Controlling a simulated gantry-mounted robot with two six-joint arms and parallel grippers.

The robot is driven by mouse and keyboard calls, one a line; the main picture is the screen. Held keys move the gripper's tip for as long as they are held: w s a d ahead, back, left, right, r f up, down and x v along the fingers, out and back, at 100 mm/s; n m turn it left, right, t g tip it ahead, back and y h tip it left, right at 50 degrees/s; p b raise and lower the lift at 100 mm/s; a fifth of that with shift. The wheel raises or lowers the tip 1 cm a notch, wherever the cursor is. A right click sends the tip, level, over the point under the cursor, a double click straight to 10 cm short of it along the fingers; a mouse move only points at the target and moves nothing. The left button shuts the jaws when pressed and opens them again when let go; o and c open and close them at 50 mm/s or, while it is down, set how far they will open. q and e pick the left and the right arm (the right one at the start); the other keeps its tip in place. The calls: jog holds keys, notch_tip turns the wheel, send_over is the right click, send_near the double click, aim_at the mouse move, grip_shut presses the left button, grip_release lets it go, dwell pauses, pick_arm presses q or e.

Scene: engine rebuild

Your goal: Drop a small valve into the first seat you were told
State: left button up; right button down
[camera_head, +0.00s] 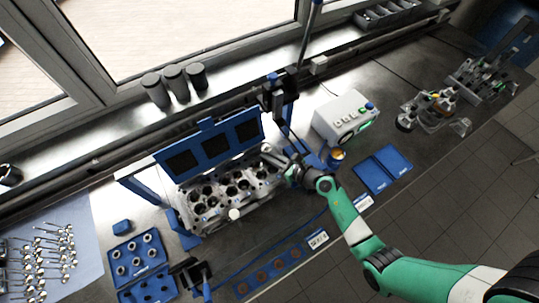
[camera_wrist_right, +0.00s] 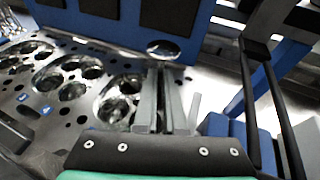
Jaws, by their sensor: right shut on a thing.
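The grey cylinder head (camera_head: 222,208) lies in a blue stand, with several round chambers and valve seats facing up. It also shows at the left of the right wrist view (camera_wrist_right: 45,112). My right gripper (camera_head: 284,166) is over the right end of the head. In the right wrist view its fingers (camera_wrist_right: 163,100) are closed together, and a shiny round valve head (camera_wrist_right: 164,48) shows at their tips. The stem is mostly hidden between the fingers. A chamber (camera_wrist_right: 118,100) lies just left of the fingers. Several loose valves (camera_head: 48,250) lie on a pale blue mat at the left. My left gripper is not in view.
A blue panel with three dark pads (camera_head: 210,147) stands behind the head. A blue tray of round parts (camera_head: 140,262) is at front left. A blue strip (camera_head: 275,270) lies in front. A grey box with buttons (camera_head: 344,117) and a blue folder (camera_head: 383,170) are to the right.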

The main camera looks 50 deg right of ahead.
jog(key=shift+f+b, duration=0.55)
jog(key=shift+f, duration=0.2)
jog(key=c, duration=0.9)
grip_release()
jog(key=shift+r, duration=0.15)
